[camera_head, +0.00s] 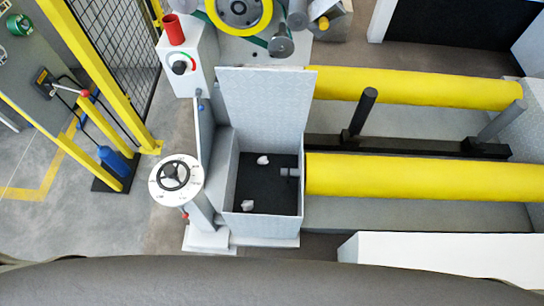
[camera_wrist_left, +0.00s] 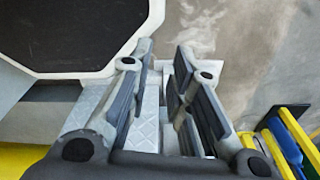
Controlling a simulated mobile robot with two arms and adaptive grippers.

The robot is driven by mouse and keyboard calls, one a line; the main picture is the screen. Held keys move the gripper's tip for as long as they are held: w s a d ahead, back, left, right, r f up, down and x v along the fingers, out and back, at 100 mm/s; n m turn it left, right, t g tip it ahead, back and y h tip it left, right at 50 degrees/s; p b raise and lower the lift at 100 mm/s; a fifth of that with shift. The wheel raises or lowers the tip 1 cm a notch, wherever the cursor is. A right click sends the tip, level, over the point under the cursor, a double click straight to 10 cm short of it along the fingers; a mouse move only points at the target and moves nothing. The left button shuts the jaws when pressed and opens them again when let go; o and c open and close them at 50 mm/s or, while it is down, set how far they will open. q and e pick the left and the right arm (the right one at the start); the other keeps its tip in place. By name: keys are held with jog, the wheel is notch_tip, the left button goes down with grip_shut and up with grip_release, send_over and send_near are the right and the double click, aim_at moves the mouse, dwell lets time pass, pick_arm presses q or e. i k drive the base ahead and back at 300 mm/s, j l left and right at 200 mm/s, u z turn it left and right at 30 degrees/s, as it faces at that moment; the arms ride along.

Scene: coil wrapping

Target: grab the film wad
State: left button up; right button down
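Two small white film wads lie on the dark floor of an open grey box in the head view. One wad (camera_head: 262,160) is near the middle of the box, and the other wad (camera_head: 247,205) is near its front left corner. My left gripper (camera_wrist_left: 162,65) shows only in the left wrist view. Its fingers are apart with nothing between them, above a light patterned metal surface. No wad is visible in that view. My right gripper is in neither view.
The box's raised lid (camera_head: 265,105) stands at its back. A handwheel post (camera_head: 175,180) is close on the left. Yellow rollers (camera_head: 420,178) run off to the right. A yellow-framed fence (camera_head: 110,70) stands further left. A white-edged dark panel (camera_wrist_left: 75,30) is beside my left gripper.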

aim_at(246, 205)
jog(key=k+l+u, duration=0.2)
jog(key=k, duration=0.15)
jog(key=k+j+u, duration=0.15)
jog(key=k, duration=0.25)
jog(key=k+j+u, duration=0.15)
jog(key=k+j, duration=0.2)
jog(key=i+j+z, duration=0.25)
jog(key=j+z, duration=0.25)
jog(key=j, duration=0.4)
jog(key=i+j+z, duration=0.1)
jog(key=j+z, duration=0.4)
jog(key=j, duration=0.4)
jog(key=j+z, duration=0.5)
jog(key=j, duration=0.4)
jog(key=k, duration=0.05)
